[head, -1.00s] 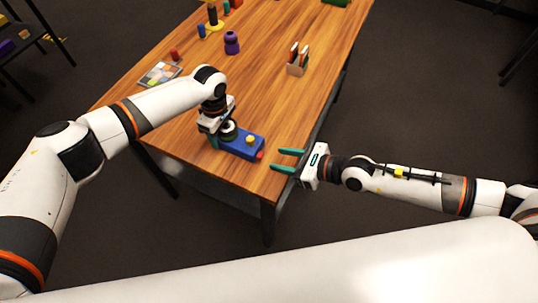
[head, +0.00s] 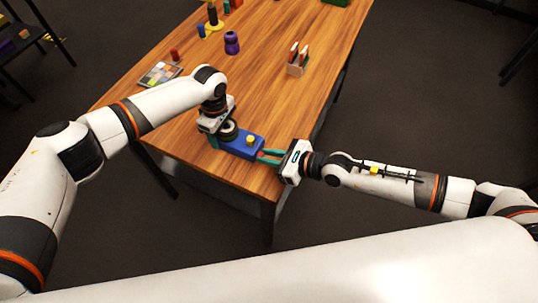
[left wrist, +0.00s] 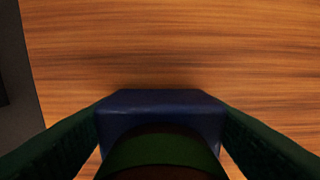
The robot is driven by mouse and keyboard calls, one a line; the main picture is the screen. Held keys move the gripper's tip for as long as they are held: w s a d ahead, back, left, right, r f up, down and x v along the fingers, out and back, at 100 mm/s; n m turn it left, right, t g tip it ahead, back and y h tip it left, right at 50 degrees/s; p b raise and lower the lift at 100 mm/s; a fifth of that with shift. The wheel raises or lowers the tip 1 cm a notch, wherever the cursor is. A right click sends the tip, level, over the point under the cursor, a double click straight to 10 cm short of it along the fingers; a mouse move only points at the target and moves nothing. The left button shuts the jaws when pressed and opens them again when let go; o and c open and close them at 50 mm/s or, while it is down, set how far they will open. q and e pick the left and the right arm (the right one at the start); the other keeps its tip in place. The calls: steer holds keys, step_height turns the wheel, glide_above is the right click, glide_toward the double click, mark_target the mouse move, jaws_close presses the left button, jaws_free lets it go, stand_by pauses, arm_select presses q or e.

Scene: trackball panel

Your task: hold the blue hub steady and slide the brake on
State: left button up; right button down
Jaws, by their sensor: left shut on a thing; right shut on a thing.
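The blue hub (head: 238,149) lies near the front edge of the wooden table, with a yellow knob (head: 250,139) on top. My left gripper (head: 214,141) comes down over the hub's left end and is shut on it. In the left wrist view the blue hub (left wrist: 160,98) sits between the two dark green fingers, behind a dark rounded shape. My right gripper (head: 264,156) has its green fingers at the hub's right end, shut on the small red brake there. The fingers mostly hide the brake.
The table's right edge (head: 312,133) runs close to my right gripper. A holder with upright cards (head: 296,69), a purple object (head: 231,43) and a tray of coloured pieces (head: 160,74) stand farther back. The table's middle is clear.

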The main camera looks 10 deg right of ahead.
mark_target(263, 145)
steer(key=shift+w+d+r, duration=0.1)
steer(key=shift+w+d, duration=0.2)
steer(key=shift+w, duration=0.4)
arm_select(q)
steer(key=shift+d, duration=0.1)
arm_select(e)
steer(key=shift+w+d, duration=0.7)
steer(key=shift+d, duration=0.05)
arm_select(q)
steer(key=shift+s, duration=0.1)
arm_select(e)
steer(key=c, duration=1.3)
jaws_free()
steer(key=v, duration=1.2)
